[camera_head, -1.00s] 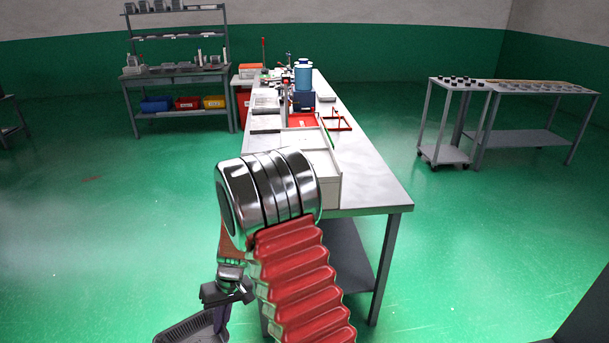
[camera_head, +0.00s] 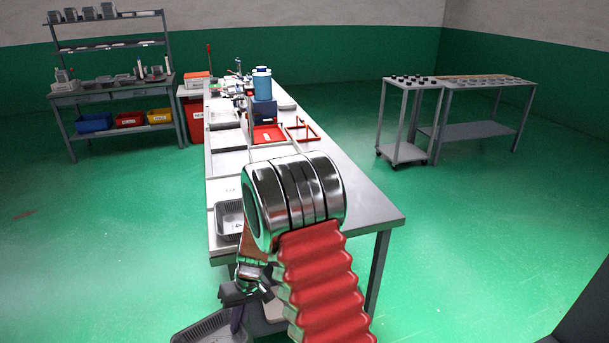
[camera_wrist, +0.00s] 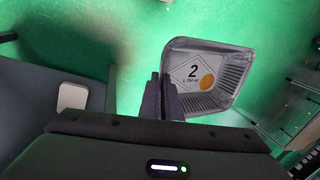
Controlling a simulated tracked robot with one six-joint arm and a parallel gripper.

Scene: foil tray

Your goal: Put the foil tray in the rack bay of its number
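My gripper (camera_wrist: 160,84) is shut on the left rim of the foil tray (camera_wrist: 233,72) in the wrist view. The tray is grey with ribbed walls. Its pale label shows a large 2 in a diamond, small print, and an orange round spot. In the head view the tray (camera_head: 205,328) hangs low at the bottom edge, beside the near end of the bench, partly cut off. My arm hides part of the bench there. Another grey tray (camera_head: 229,218) sits on the bench's near left in a pale compartment. I cannot read bay numbers.
The long bench (camera_head: 365,200) runs away from me, with a red frame (camera_head: 303,132) and a blue container (camera_head: 262,86) farther back. A shelf bench (camera_head: 110,88) stands at far left, a trolley (camera_head: 402,151) at right. The green floor is clear on both sides.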

